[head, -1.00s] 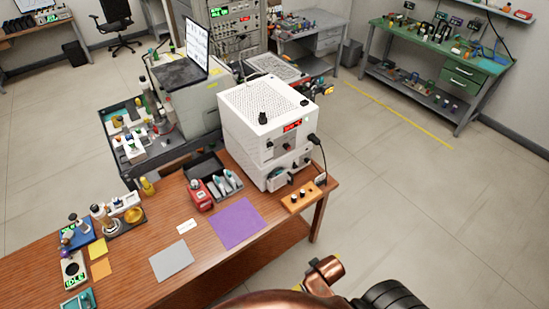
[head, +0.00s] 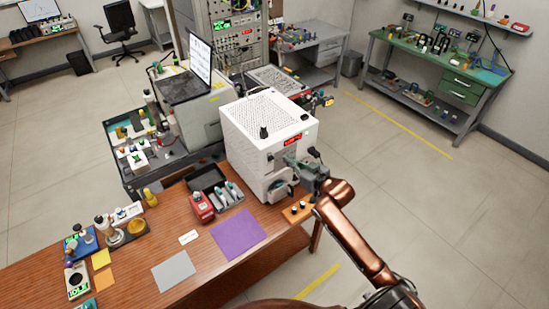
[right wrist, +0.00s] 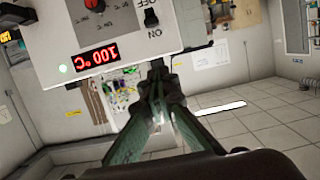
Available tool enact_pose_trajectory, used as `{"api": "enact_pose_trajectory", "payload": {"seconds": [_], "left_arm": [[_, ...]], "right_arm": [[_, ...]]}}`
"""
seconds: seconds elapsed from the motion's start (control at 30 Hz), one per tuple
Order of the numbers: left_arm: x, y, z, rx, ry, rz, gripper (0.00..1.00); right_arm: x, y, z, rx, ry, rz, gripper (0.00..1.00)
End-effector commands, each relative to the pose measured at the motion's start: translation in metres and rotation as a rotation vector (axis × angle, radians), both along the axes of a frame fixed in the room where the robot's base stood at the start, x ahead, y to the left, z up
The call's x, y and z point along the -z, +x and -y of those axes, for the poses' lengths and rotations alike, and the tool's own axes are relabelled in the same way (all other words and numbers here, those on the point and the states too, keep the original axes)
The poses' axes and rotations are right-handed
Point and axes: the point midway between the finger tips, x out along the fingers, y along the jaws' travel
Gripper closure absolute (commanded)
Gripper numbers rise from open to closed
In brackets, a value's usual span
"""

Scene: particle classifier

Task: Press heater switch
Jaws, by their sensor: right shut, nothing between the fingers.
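The white heater unit (head: 262,118) stands at the right end of the wooden table, its red display (head: 292,139) facing front. A black switch (right wrist: 151,18) sits beside ON and OFF labels. My right gripper (head: 290,161) is shut and empty in front of the heater. In the wrist view its fingertips (right wrist: 158,66) show just past the panel's edge, near the switch; contact cannot be told. My left gripper is not in view.
A wooden block with black knobs (head: 296,213) lies at the table's right edge, below my right gripper. A red device (head: 201,207), a dark tray (head: 207,177) and a purple mat (head: 239,234) are to its left. The floor right of the table is clear.

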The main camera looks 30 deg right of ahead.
Motion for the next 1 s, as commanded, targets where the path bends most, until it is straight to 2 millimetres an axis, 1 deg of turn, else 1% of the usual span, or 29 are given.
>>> {"api": "enact_pose_trajectory", "payload": {"seconds": [0.07,0.33,0.47,0.57,0.93,0.97,1.0], "left_arm": [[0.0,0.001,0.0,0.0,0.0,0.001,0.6],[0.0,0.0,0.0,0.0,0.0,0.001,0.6],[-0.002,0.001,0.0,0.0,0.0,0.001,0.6],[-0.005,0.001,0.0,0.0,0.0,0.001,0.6],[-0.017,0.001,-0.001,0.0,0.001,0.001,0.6],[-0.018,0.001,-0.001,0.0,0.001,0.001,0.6],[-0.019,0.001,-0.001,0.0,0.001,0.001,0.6]], "right_arm": [[-0.002,0.002,0.001,0.0,0.003,0.007,1.0],[-0.002,0.002,0.001,-0.001,0.002,0.005,1.0],[0.0,0.01,0.0,0.0,0.003,0.005,1.0],[0.003,0.024,-0.002,0.0,0.004,0.005,1.0],[0.02,0.096,-0.008,0.0,0.004,0.005,1.0],[0.022,0.101,-0.008,0.0,0.003,0.004,1.0],[0.033,0.098,-0.007,0.001,0.004,-0.002,1.0]]}}
